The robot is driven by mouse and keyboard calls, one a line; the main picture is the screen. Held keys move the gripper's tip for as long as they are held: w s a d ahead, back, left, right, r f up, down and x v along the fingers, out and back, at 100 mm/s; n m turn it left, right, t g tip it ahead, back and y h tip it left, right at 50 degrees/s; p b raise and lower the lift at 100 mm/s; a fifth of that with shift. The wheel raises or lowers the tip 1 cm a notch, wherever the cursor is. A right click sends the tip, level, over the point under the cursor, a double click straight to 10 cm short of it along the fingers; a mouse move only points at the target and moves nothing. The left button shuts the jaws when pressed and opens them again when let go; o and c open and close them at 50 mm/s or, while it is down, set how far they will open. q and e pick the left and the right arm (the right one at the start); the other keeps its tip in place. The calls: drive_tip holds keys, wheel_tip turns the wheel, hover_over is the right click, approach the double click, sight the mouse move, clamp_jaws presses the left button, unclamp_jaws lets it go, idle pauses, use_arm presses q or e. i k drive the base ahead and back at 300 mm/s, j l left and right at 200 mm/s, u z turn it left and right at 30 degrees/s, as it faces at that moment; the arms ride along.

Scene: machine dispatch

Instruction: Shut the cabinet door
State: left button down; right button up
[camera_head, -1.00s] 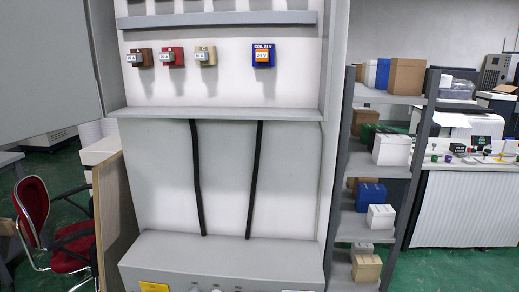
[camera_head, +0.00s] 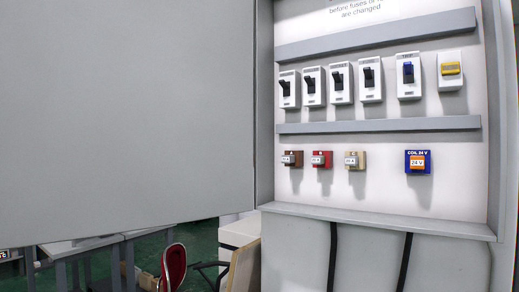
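The cabinet (camera_head: 376,212) stands open at the right of the head view. Its door (camera_head: 125,115) is a large plain grey panel swung out to the left, filling the left half of the view. The hinge side of the door meets the cabinet's left edge. No handle shows on the part of the door in view. Inside the cabinet are a row of switches (camera_head: 340,83) and a lower row of small coloured blocks with a blue coil block (camera_head: 418,162). Neither of my grippers is in view.
Below the door, a red chair (camera_head: 173,268), a grey table (camera_head: 90,245) and a white box with a brown board (camera_head: 240,240) stand on the green floor, left of the cabinet. Two black cables hang in the cabinet's lower part.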

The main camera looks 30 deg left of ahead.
sight(117, 116)
drive_tip(key=k, duration=0.9)
drive_tip(key=k+j+z, duration=0.1)
drive_tip(key=z, duration=0.3)
drive_tip(key=k+z, duration=0.1)
drive_tip(key=z, duration=0.25)
drive_tip(key=k+z, duration=0.1)
drive_tip(key=z, duration=0.3)
drive_tip(key=j, duration=1.5)
drive_tip(key=k+j, duration=0.1)
drive_tip(key=j, duration=1.45)
drive_tip(key=k+j, duration=0.1)
drive_tip(key=j, duration=1.4)
